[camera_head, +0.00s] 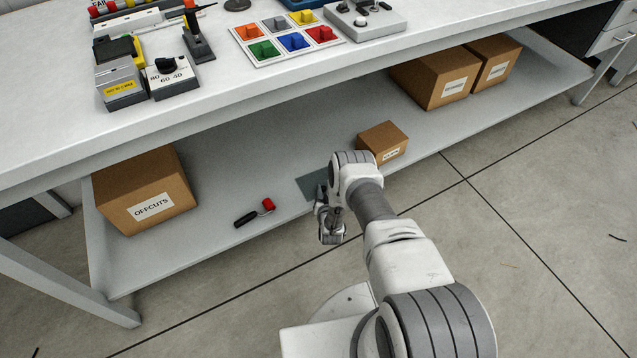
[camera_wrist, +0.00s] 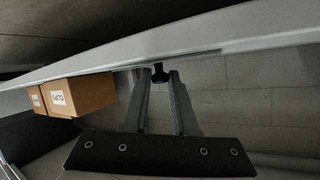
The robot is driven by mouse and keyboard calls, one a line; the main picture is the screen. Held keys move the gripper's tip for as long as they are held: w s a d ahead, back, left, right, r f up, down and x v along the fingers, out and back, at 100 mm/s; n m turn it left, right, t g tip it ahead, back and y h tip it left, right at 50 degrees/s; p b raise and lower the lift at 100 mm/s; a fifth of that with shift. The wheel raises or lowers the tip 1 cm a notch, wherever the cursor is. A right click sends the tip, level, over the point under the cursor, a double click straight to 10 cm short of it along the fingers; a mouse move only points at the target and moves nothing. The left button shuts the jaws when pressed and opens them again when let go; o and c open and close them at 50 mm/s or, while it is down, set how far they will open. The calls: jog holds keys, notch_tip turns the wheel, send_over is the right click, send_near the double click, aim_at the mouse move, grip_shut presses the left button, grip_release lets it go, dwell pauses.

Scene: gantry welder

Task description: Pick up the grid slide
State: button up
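My gripper (camera_wrist: 159,80) is open in the wrist view, its two grey fingers pointing at the front edge of a pale shelf. A small black knob-like piece (camera_wrist: 160,70) shows between the fingertips, with a narrow gap on each side. A thin grey plate (camera_head: 311,185) lies at the front edge of the lower shelf in the head view, partly hidden by my arm. Its edge seems to show as a darker strip in the wrist view (camera_wrist: 205,55). I cannot tell for sure whether this plate and knob are the grid slide.
The lower shelf (camera_head: 235,165) carries an OFFCUTS box (camera_head: 146,190), a red-and-black hand tool (camera_head: 255,213), a small box (camera_head: 383,143) and two boxes at the right. The tabletop above holds a coloured-block tray (camera_head: 285,38) and devices.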

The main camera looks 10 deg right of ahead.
grip_shut()
jog(key=shift+r, duration=0.1)
